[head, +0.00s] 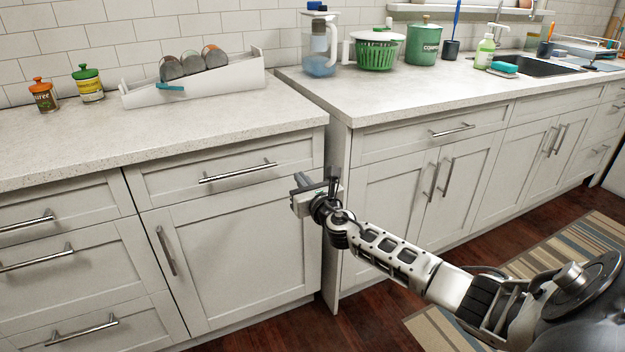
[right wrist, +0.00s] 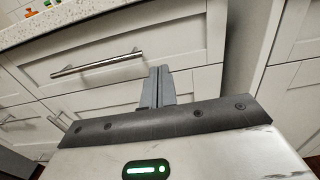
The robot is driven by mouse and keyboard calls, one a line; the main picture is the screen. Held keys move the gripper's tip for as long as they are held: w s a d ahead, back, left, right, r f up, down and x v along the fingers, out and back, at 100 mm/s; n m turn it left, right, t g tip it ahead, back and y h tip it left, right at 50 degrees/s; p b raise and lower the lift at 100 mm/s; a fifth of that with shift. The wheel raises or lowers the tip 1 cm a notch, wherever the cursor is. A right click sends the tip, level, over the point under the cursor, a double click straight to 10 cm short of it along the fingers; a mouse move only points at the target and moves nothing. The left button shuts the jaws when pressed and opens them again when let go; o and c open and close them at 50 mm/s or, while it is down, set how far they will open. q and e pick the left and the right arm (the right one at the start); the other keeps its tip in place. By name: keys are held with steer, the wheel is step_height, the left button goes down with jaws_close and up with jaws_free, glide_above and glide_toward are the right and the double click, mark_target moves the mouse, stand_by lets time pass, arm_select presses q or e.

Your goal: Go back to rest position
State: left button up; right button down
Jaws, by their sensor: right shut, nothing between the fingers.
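My right gripper (head: 303,181) is in front of the cabinets, below the counter edge, near the gap between the two counter sections. In the right wrist view its two fingers (right wrist: 158,87) are together with nothing between them. They point toward a white drawer front with a metal handle (right wrist: 97,64). The same drawer handle (head: 238,172) shows to the left of the gripper in the head view. I cannot tell whether the gripper touches the cabinet. My left gripper is not in view.
The left counter (head: 200,120) holds a white rack (head: 195,92) with several jars and two spice containers. The right counter (head: 400,92) holds a water pitcher (head: 320,50), a green colander (head: 377,52) and a green compost bin (head: 424,45). Drawers and doors look shut. A striped rug (head: 570,255) lies on the floor.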

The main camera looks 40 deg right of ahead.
steer(key=s+a+f+m+g+y+p, duration=0.2)
steer(key=s+a+f+m, duration=0.3)
steer(key=s+a+m, duration=0.25)
steer(key=s+a+f+m+g+y+p, duration=0.1)
steer(key=s+a+f+m+g+p, duration=0.1)
steer(key=s+a+f+m, duration=0.35)
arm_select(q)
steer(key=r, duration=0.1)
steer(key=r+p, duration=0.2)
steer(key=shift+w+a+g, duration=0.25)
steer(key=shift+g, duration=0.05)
arm_select(e)
steer(key=s+a+r+m+g+y, duration=0.2)
steer(key=s+a+r+m+y, duration=0.1)
steer(key=s+a+m, duration=1.1)
steer(key=s+m+y, duration=0.1)
steer(key=s+m, duration=0.2)
steer(key=m, duration=0.1)
steer(key=shift+s+a+r+g+y, duration=0.2)
steer(key=shift+s+a+g+y, duration=0.1)
steer(key=shift+s+a+g, duration=0.1)
